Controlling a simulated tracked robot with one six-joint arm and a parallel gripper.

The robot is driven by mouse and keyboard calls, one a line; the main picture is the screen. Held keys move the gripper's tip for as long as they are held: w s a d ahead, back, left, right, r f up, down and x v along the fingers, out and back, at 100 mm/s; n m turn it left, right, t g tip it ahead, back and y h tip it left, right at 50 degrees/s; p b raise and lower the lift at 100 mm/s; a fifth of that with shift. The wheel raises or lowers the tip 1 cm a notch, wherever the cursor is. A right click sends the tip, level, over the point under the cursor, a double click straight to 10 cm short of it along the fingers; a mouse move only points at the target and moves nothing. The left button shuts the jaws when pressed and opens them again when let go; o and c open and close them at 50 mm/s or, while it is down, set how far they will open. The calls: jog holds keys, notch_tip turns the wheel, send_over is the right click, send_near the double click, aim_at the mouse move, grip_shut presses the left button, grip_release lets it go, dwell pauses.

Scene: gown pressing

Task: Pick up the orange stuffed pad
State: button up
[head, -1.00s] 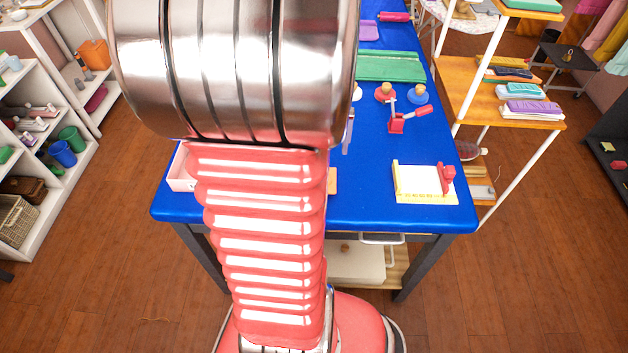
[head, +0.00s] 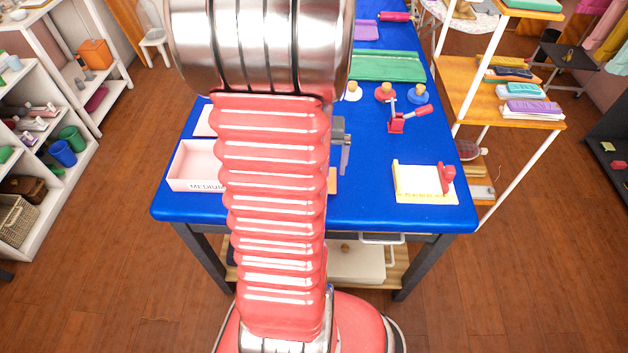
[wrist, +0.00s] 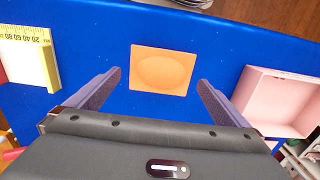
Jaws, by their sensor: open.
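The orange stuffed pad (wrist: 162,71) is a square with a rounded bulge in its middle. It lies flat on the blue table in the wrist view, ahead of my gripper and between the lines of its two fingers. My gripper (wrist: 158,84) is open and empty, its fingers apart on either side of the pad's near edge and not touching it. In the head view only a thin orange edge of the pad (head: 332,181) shows beside my arm, which hides the rest. Part of my gripper (head: 345,158) shows just beyond that edge.
A white board with a yellow ruler edge (head: 422,184) lies to the right. A red clamp (head: 397,124) and stamps stand farther back. Bare blue table surrounds the pad.

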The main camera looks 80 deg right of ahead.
jog(key=shift+a+f, duration=0.1)
jog(key=shift+f, duration=2.4)
jog(key=shift+c, duration=0.5)
jog(key=c, duration=0.6)
jog(key=shift+r, duration=0.15)
jog(key=shift+c, duration=0.2)
notch_tip(320, 180, up, 10)
